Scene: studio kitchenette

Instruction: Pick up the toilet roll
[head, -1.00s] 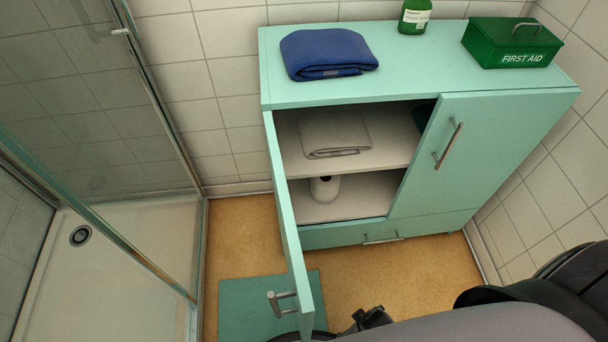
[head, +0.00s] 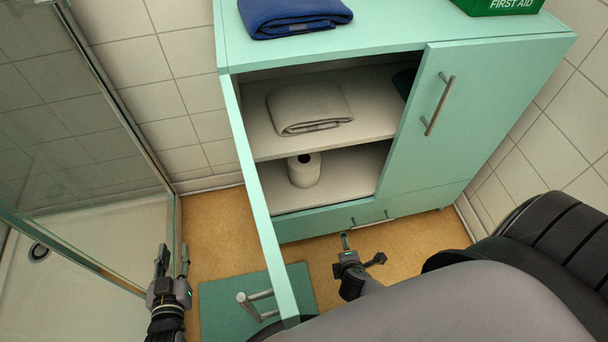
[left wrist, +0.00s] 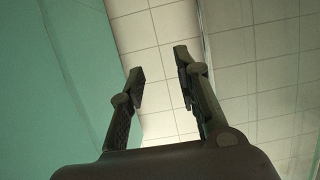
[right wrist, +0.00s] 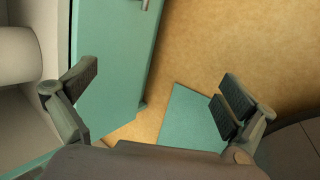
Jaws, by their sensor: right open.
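The toilet roll (head: 304,170) is white and stands upright on the lower shelf of the open cabinet, its dark core hole facing up. My left gripper (head: 173,262) is open and empty, outside the cabinet door and left of it; its spread fingers also show in the left wrist view (left wrist: 160,75). My right gripper (head: 362,250) is open and empty, in front of and below the shelf opening, apart from the roll. Its fingers show wide apart in the right wrist view (right wrist: 155,85).
The open cabinet door (head: 262,215) stands between my grippers, its handle (head: 254,302) facing left. A folded grey towel (head: 308,108) lies on the upper shelf. A blue towel (head: 290,14) and first aid box (head: 500,5) are on top. Glass shower panels are at left.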

